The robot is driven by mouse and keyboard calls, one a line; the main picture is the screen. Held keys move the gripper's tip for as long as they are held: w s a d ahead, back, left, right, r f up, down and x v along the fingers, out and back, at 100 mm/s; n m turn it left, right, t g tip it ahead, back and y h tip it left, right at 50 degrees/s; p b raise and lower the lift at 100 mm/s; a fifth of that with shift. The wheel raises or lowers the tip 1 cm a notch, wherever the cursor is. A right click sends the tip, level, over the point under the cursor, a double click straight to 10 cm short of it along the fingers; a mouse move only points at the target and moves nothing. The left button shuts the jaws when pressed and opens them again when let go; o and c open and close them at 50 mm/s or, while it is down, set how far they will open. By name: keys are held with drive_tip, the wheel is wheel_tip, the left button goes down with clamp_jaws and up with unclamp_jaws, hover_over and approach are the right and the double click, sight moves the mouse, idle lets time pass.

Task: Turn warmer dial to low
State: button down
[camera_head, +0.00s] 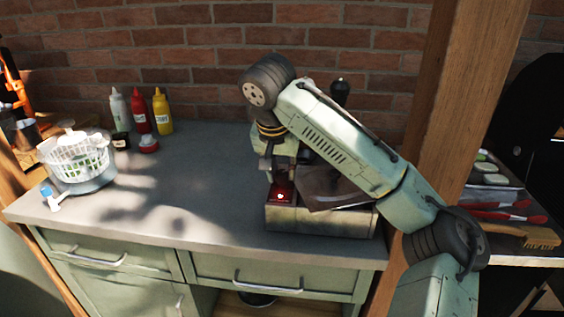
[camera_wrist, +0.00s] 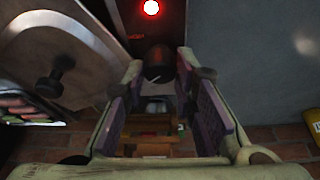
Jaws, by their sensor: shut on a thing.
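The warmer (camera_head: 315,221) is a box-shaped unit near the counter's front right. Its dark red panel (camera_head: 277,190) carries a bright light, and the light (camera_wrist: 151,7) glows red at the top of the wrist view. The dial (camera_wrist: 158,66) is a dark round knob with a thin pale mark. My gripper (camera_wrist: 159,78) has one finger on each side of the dial and is shut on it. In the head view my gripper (camera_head: 281,167) points down over the panel, and the dial is hidden. Low and other setting marks are not readable.
The warmer's lid (camera_wrist: 75,45) with a dark knob (camera_wrist: 48,82) lies close to my left finger. Sauce bottles (camera_head: 139,110) and a white basket (camera_head: 75,158) stand to the left. A wooden post (camera_head: 448,100) rises at right. The counter's middle (camera_head: 190,190) is clear.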

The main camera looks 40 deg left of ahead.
drive_tip(key=shift+m, duration=0.5)
drive_tip(key=c, duration=1.3)
unclamp_jaws()
drive_tip(key=shift+c, duration=0.2)
drive_tip(key=v, duration=1.2)
drive_tip(key=shift+a, duration=0.15)
drive_tip(key=shift+s+a+f, duration=0.1)
drive_tip(key=shift+s, duration=0.05)
